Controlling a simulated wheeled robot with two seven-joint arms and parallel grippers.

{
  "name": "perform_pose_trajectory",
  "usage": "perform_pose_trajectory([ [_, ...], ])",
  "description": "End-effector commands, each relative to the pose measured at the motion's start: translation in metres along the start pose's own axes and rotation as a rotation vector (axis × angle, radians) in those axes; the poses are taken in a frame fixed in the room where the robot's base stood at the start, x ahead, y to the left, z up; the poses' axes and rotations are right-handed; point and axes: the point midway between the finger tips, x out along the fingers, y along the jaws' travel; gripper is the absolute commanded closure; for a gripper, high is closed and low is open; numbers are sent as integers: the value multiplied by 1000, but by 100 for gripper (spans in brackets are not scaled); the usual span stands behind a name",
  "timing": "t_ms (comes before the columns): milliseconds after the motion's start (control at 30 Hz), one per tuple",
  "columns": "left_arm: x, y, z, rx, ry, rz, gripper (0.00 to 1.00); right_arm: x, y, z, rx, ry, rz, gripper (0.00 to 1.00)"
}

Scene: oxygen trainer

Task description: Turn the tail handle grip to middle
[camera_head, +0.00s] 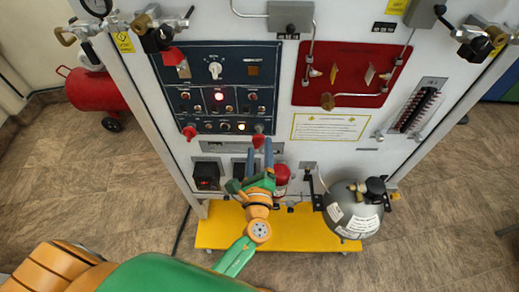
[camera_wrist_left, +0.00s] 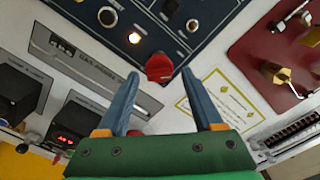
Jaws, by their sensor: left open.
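A red handle (camera_head: 258,139) sits at the lower right corner of the dark blue control panel (camera_head: 273,100). I take it to be the tail handle grip, but no readable label confirms this. In the left wrist view the red handle (camera_wrist_left: 159,68) shows just beyond and between my fingertips. My left gripper (camera_head: 259,152) is open in front of the trainer's lower face, its blue fingers pointing up at the handle. In the left wrist view my left gripper (camera_wrist_left: 161,78) has nothing between its fingers that I can see it touching. My right gripper is not in view.
Another red handle (camera_head: 189,131) is at the panel's lower left. A red panel (camera_head: 345,75) with brass fittings is to the right. A red compressor tank (camera_head: 92,90) stands at left.

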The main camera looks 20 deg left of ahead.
Motion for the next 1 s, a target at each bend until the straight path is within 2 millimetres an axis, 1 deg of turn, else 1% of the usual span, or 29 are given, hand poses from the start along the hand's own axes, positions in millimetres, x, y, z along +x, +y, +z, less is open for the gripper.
perform_pose_trajectory([
  [67, 0, 0, 0, 0, 0, 0, 32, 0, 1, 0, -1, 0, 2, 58],
  [100, 0, 0, 0, 0, 0, 0, 35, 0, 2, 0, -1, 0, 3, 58],
  [167, 0, 0, 0, 0, 0, 1, 51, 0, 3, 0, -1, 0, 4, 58],
  [200, 0, 0, 0, 0, 0, 1, 62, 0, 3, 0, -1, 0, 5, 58],
  [267, 0, 0, 0, 0, 0, 1, 78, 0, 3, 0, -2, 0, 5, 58],
  [300, 0, 1, 0, 0, 0, 1, 89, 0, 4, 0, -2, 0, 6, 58],
  [333, 0, 1, 0, 0, 0, 1, 97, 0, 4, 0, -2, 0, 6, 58],
  [367, 0, 1, 0, 0, 0, 1, 100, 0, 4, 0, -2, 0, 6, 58],
  [667, -1, 2, -1, -31, 0, 1, 100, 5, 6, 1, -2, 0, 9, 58],
  [867, -1, 3, -3, -140, 1, 0, 100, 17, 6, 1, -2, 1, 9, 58],
  [1000, -1, 4, -4, -255, 0, -1, 100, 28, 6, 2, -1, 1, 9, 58],
])
